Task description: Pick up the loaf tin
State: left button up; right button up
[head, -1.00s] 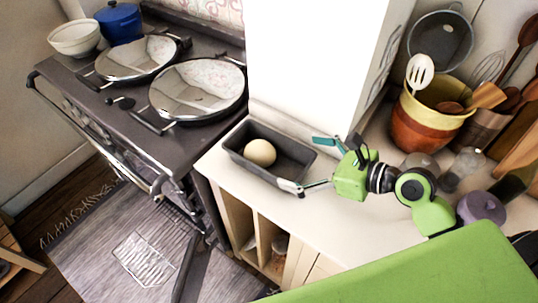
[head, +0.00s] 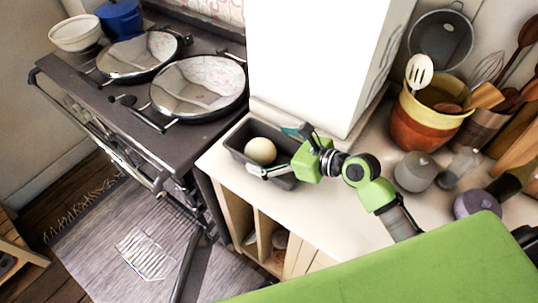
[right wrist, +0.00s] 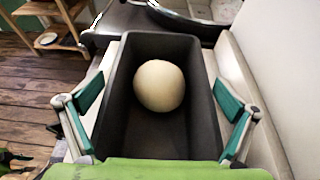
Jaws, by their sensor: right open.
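The dark grey loaf tin (head: 241,131) sits on the pale counter beside the stove, with a pale cream round thing (head: 261,151) inside it. In the right wrist view the tin (right wrist: 203,115) runs lengthwise away from me, with the round thing (right wrist: 159,86) in its middle. My right gripper (head: 280,150) is open over the near part of the tin. In the right wrist view the green-padded fingers of this gripper (right wrist: 160,113) show one on each side of the tin, outside its long walls. I cannot tell if they touch it. My left gripper is not in view.
A white wall block (head: 310,60) rises just behind the tin. The stove (head: 170,155) with two round lids stands to the left. Several jars and a utensil pot (head: 428,120) stand to the right. The counter front (head: 290,210) is clear.

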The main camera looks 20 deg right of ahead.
jog(key=shift+c, duration=0.4)
jog(key=c, duration=1.1)
jog(key=shift+r, duration=0.15)
jog(key=shift+c, duration=0.3)
